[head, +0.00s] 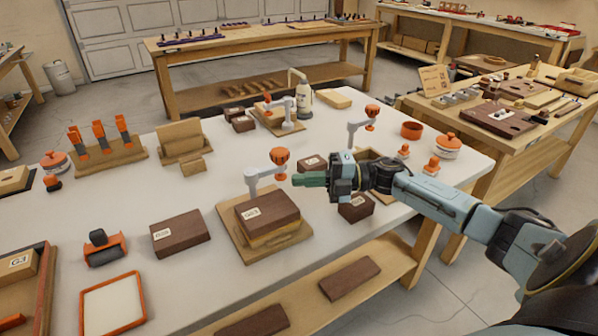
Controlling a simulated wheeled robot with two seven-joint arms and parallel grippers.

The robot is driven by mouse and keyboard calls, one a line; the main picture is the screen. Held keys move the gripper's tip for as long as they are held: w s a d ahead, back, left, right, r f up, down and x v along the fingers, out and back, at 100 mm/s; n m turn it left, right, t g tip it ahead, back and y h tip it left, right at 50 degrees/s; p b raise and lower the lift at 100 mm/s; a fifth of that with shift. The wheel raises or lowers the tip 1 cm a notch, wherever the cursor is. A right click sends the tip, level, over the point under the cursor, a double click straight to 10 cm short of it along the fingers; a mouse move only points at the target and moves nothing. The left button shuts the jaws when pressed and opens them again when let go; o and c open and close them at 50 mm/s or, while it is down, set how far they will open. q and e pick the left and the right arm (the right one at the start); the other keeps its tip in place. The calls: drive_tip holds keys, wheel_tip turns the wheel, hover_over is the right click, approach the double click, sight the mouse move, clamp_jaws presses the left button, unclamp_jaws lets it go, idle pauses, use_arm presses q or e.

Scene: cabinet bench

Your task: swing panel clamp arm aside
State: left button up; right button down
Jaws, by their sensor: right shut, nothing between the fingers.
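A grey clamp arm (265,174) with an orange knob (279,156) stands at the back edge of a wooden base board (232,228). It reaches to the right from its post, and its knob end shows behind the panel rather than over the panel's middle. A dark brown labelled panel (268,211) lies on a lighter wood piece on this board. My right gripper (297,180) is shut and empty, its green fingers pointing left, just right of the clamp's knob end. I cannot tell whether they touch it. My left gripper is out of view.
Similar clamps stand behind, one on a board (290,127) and one at the right (361,125). Another brown block (356,208) sits below my right wrist. White table (340,240) shows between them.

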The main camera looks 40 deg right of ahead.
drive_tip(key=s+d, duration=0.2)
drive_tip(key=d, duration=0.6)
drive_tip(key=shift+s, duration=0.3)
drive_tip(key=shift+f, duration=0.1)
